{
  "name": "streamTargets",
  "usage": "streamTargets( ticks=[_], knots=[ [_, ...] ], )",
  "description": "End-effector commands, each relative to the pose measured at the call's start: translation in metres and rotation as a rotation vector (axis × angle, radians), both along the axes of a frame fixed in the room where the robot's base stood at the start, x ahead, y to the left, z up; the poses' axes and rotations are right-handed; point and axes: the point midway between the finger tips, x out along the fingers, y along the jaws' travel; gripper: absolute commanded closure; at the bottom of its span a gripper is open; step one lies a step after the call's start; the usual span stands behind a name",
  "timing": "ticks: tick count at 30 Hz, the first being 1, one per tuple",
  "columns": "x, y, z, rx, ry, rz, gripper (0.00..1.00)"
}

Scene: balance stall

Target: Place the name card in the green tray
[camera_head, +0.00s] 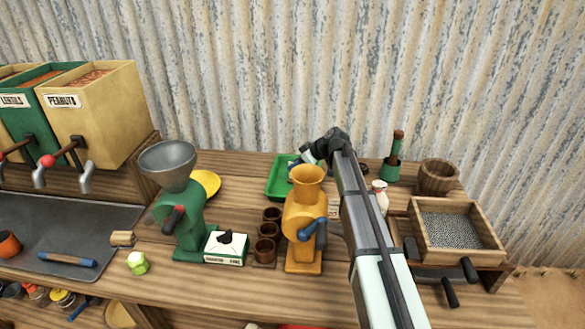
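The green tray (272,188) lies at the back middle of the table, partly hidden behind the orange grinder and my arm. My gripper (308,155) is above the tray's right side, its dark end pointing left. Small blue and white shapes show at the tray by the gripper, too small to make out. I cannot tell whether the gripper is open or holds something. No name card can be clearly made out. A small white card-like piece (335,208) shows between the orange grinder and my arm, partly hidden.
The orange grinder (304,215) stands in front of the tray. A green grinder (190,225), a yellow plate (206,183) and a white box (227,247) are to the left. Brown cups (265,249) stand between the grinders. A wooden sieve box (455,230) and a wooden bucket (438,178) are at right.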

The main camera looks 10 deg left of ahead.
Motion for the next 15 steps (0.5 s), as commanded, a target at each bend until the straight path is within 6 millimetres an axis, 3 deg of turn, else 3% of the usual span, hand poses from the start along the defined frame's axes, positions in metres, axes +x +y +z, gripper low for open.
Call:
streamTargets(
  ticks=[9, 15],
  knots=[
    [-0.017, -0.039, 0.042, 0.001, -0.001, -0.001, 0.62],
    [-0.023, -0.054, 0.058, 0.000, 0.000, 0.000, 0.62]
  ],
)
